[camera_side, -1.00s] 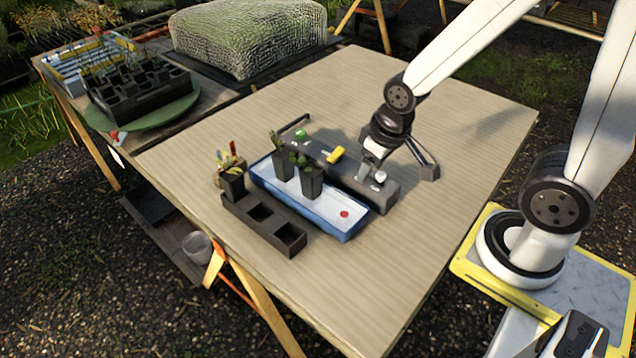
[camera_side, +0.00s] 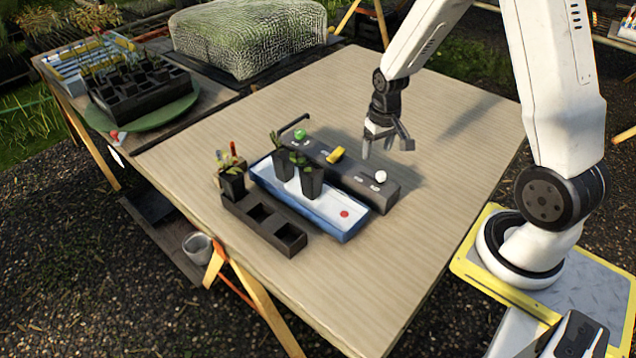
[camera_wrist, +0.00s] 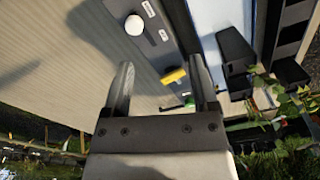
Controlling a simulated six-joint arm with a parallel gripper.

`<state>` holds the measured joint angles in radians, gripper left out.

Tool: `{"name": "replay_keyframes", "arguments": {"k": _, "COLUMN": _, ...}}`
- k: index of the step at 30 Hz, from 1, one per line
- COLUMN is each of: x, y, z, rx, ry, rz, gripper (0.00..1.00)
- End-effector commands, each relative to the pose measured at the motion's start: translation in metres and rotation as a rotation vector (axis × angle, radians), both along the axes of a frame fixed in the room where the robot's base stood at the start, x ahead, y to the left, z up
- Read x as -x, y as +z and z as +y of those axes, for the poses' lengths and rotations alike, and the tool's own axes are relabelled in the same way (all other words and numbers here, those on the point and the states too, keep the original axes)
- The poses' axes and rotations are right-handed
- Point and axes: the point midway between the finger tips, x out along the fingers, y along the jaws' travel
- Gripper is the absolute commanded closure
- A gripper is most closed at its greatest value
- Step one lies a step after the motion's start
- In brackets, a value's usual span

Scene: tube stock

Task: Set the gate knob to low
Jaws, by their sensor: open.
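A dark grey control box (camera_side: 345,177) on the table carries a green knob (camera_side: 299,134), a yellow knob (camera_side: 336,154) and a white knob (camera_side: 380,177). White labels sit beside the knobs, too small to read, so I cannot tell which is the gate knob or its setting. My gripper (camera_side: 386,150) is open and empty above the table, behind the box near its white end. In the wrist view, my open fingers (camera_wrist: 160,78) frame the yellow knob (camera_wrist: 173,76). The white knob (camera_wrist: 134,25) lies beyond them, and the green knob (camera_wrist: 189,102) is partly hidden.
A blue-rimmed tray (camera_side: 337,234) with a white bed and two potted seedlings (camera_side: 311,182) stands along the box. A black pot rack (camera_side: 250,222) is in front of it. A dark bent pipe (camera_side: 293,123) rises at the box's far end. The table's right side is clear.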

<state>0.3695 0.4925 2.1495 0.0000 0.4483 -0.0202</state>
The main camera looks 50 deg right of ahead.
Motion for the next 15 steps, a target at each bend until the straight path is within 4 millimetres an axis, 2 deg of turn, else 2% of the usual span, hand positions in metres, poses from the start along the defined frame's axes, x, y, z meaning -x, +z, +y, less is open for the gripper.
{"name": "replay_keyframes", "arguments": {"k": 1, "x": -0.001, "y": -0.009, "z": -0.012, "rx": -0.006, "ry": -0.028, "rz": 0.014, "gripper": 0.24}}
{"name": "replay_keyframes", "arguments": {"k": 6, "x": -0.001, "y": -0.026, "z": -0.037, "rx": -0.017, "ry": -0.082, "rz": 0.040, "gripper": 0.24}}
{"name": "replay_keyframes", "arguments": {"k": 15, "x": -0.001, "y": -0.032, "z": -0.045, "rx": -0.022, "ry": -0.101, "rz": 0.047, "gripper": 0.24}}
